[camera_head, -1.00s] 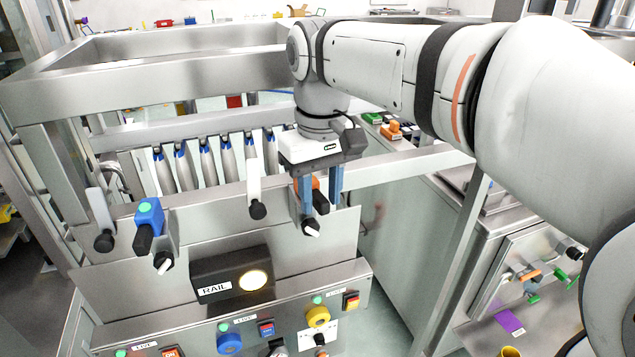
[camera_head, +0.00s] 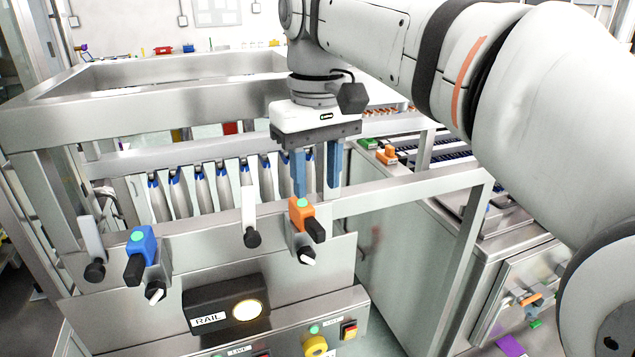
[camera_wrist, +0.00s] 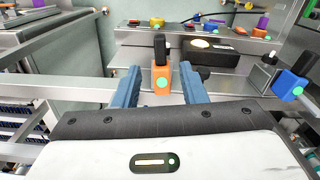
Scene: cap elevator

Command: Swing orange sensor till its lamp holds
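The orange sensor (camera_head: 302,214) sits on a bracket at the right of the metal rail, its black nose pointing down and right. A green lamp shows lit on its top. In the wrist view the orange sensor (camera_wrist: 161,80) lies between and beyond my blue fingertips, its green lamp facing me. My gripper (camera_head: 317,190) is open and empty, its fingers pointing down just above and behind the sensor, apart from it as far as I can tell. My gripper (camera_wrist: 162,78) also shows open in the wrist view.
A blue sensor (camera_head: 140,247) with a green lamp stands at the left of the rail. A black RAIL box (camera_head: 215,300) with a glowing lamp sits below, above a panel of buttons. Several white-blue bottles (camera_head: 200,190) hang behind the rail.

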